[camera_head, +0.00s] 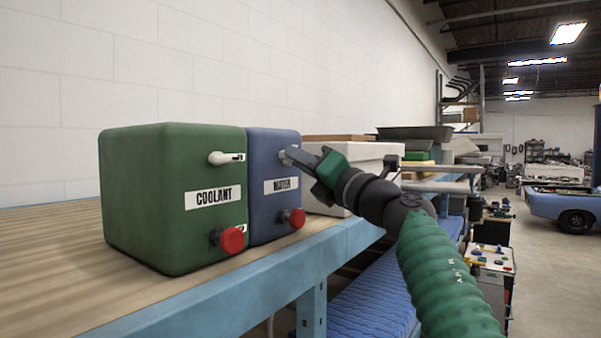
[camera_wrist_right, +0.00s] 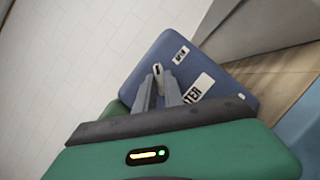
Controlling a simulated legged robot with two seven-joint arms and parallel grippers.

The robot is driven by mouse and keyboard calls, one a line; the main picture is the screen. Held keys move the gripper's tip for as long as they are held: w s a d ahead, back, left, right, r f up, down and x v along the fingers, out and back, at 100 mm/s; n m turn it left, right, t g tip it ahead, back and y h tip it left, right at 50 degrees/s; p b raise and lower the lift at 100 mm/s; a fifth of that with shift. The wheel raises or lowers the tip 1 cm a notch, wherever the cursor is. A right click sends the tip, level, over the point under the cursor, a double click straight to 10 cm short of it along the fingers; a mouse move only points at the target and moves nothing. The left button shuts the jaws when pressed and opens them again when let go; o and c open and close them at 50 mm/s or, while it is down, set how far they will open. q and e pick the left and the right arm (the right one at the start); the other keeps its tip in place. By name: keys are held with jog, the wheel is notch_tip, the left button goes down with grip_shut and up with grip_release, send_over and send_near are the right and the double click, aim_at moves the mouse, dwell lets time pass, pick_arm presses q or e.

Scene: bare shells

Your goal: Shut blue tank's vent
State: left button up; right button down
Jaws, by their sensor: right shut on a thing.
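The blue tank (camera_head: 262,200) stands on the wooden bench, close beside the green tank. A white label is on its front, and a red knob (camera_head: 294,217) is low on it. My right gripper (camera_head: 288,156) reaches in from the right at the upper front of the blue tank. In the right wrist view, its two fingers are shut on the small pale vent lever (camera_wrist_right: 157,69) of the blue tank (camera_wrist_right: 158,48). A small label (camera_wrist_right: 181,55), seemingly reading OPEN, is beside the lever. The fingers hide much of the vent in the head view. My left gripper is not in view.
The green COOLANT tank (camera_head: 150,200) stands left of the blue one, with its own white vent lever (camera_head: 226,158) and red knob (camera_head: 230,240). A white box (camera_head: 345,160) stands right behind my gripper. The bench's blue front edge (camera_head: 250,285) runs below.

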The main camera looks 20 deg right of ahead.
jog(key=n, duration=0.1)
jog(key=f+n+y, duration=0.1)
jog(key=shift+w+n, duration=0.25)
jog(key=shift+n, duration=0.05)
jog(key=n+y, duration=0.1)
jog(key=n, duration=0.1)
jog(key=shift+d+n+g+y, duration=0.1)
jog(key=shift+n+g+y, duration=0.2)
jog(key=shift+d+r+n+g+y+p, duration=0.25)
jog(key=shift+n+y, duration=0.35)
jog(key=shift+n, duration=0.8)
jog(key=shift+a+f+n+g+y+p, duration=0.15)
jog(key=shift+n+g+y, duration=0.35)
jog(key=shift+n, duration=0.9)
jog(key=shift+n+y, duration=0.3)
jog(key=c, duration=1.6)
grip_release()
jog(key=shift+w, duration=0.1)
jog(key=shift+o, duration=0.8)
jog(key=shift+w, duration=0.1)
jog(key=shift+w+r, duration=0.1)
jog(key=shift+w, duration=0.05)
